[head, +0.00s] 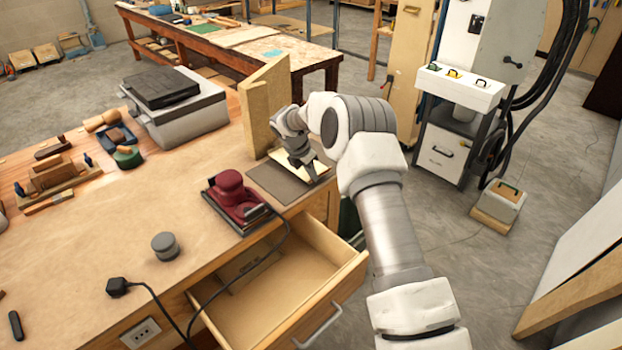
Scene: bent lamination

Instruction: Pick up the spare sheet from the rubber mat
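The dark grey rubber mat (268,182) lies flat near the right edge of the workbench, behind the red sander. A thin pale sheet (318,171), which looks like the spare sheet, is over the mat's far part. My gripper (307,172) is right at the sheet, pointing down, and hides its middle. The fingertips are small and dark here. I cannot tell whether they are open or shut on the sheet, or whether the sheet rests on the mat.
An upright wooden panel (262,107) stands just behind the mat. A red sander (234,192) with a cable sits in front of it. An open drawer (270,285) sticks out below the bench edge. A grey case (181,118) stands at the back left.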

